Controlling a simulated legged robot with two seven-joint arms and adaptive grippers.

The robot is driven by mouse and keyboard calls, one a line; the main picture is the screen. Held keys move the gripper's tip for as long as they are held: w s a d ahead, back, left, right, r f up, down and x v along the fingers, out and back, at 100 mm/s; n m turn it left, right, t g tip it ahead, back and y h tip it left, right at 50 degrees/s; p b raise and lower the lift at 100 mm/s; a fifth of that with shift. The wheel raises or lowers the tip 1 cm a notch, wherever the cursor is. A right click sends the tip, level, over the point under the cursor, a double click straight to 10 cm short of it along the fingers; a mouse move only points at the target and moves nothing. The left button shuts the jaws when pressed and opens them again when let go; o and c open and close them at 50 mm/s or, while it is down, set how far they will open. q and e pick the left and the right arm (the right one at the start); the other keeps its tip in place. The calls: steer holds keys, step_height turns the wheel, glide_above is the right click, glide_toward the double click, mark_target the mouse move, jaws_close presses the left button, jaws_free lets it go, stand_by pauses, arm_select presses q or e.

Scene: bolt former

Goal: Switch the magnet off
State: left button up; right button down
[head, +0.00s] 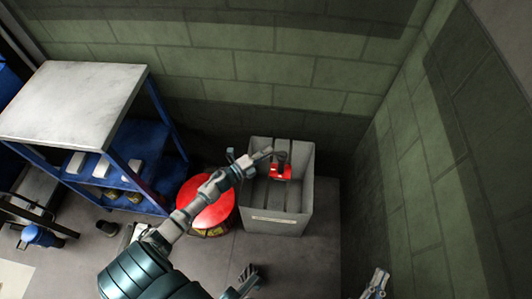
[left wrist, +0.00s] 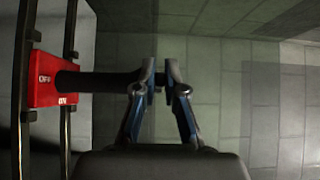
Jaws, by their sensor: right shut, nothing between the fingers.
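The magnet unit is a red block (head: 281,172) with a black upright handle (head: 282,158), inside the grey bin. In the left wrist view the red block (left wrist: 53,84) carries white lettering, and its black handle (left wrist: 95,82) reaches toward my fingers. My left gripper (head: 268,153) is just left of the handle in the head view. In the left wrist view its fingertips (left wrist: 160,76) are close together with a narrow gap. The handle's end is hidden at the left finger; I cannot tell whether they touch. My right gripper (head: 378,283) is shut and empty at the bottom edge.
The grey bin (head: 271,218) stands near the wall with slats inside. A red drum (head: 207,208) stands left of it, behind my left arm. A blue shelf unit with a pale top (head: 75,100) stands further left. Floor right of the bin is clear.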

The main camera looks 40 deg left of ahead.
arm_select(q)
steer(key=o, duration=0.4)
steer(key=shift+s+d+f, duration=0.1)
steer(key=shift+f, duration=0.25)
steer(key=shift+o, duration=0.2)
steer(key=shift+d, duration=0.1)
steer(key=shift+r, duration=0.2)
arm_select(e)
steer(key=shift+w+d+f, duration=0.15)
steer(key=shift+d, duration=0.25)
arm_select(q)
steer(key=v, duration=1.1)
steer(key=shift+s, duration=0.4)
arm_select(e)
steer(key=shift+a, duration=0.15)
